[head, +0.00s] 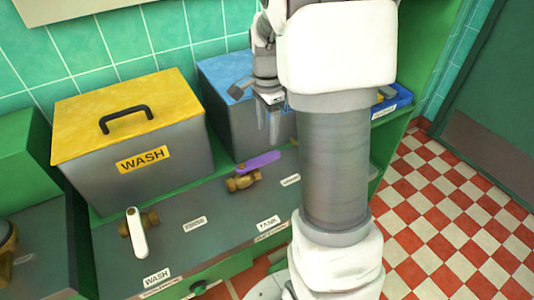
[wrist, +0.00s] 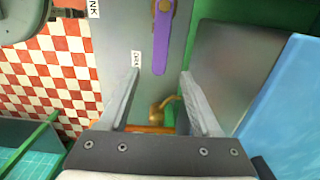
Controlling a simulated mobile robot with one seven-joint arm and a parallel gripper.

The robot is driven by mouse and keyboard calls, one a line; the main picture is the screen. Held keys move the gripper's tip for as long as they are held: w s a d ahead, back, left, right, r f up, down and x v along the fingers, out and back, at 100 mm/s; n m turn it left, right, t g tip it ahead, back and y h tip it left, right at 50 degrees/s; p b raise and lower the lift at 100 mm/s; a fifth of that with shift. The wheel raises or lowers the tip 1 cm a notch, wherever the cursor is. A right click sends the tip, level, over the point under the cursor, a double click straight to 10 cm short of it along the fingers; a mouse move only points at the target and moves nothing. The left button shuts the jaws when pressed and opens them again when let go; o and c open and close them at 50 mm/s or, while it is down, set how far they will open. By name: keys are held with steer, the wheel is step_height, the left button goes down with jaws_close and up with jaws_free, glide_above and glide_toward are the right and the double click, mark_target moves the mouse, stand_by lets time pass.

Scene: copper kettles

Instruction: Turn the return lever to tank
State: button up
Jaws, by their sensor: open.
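A purple lever (head: 260,161) sits on a brass valve (head: 243,181) on the grey panel. It points right and slightly up, toward a small label (head: 290,180), away from the TANK label (head: 268,224) lower down. In the wrist view the purple lever (wrist: 161,40) runs down the picture, its free end between my fingertips in the picture. My gripper (head: 269,138) is open and empty, above and behind the lever; touching is not seen. A white lever (head: 137,233) on another brass valve points down toward a WASH label (head: 157,277). The word "return" is not readable.
A grey WASH box (head: 130,155) with a yellow lid and black handle stands behind the panel. A blue-lidded box (head: 222,85) is close behind my gripper. A blue tray (head: 392,104) lies at the right. My arm hides part of the panel's right side.

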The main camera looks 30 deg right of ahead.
mark_target(267, 156)
step_height(267, 156, down, 8)
steer(key=shift+f+b, duration=0.15)
steer(key=shift+b, duration=0.75)
jaws_close()
stand_by(0.8)
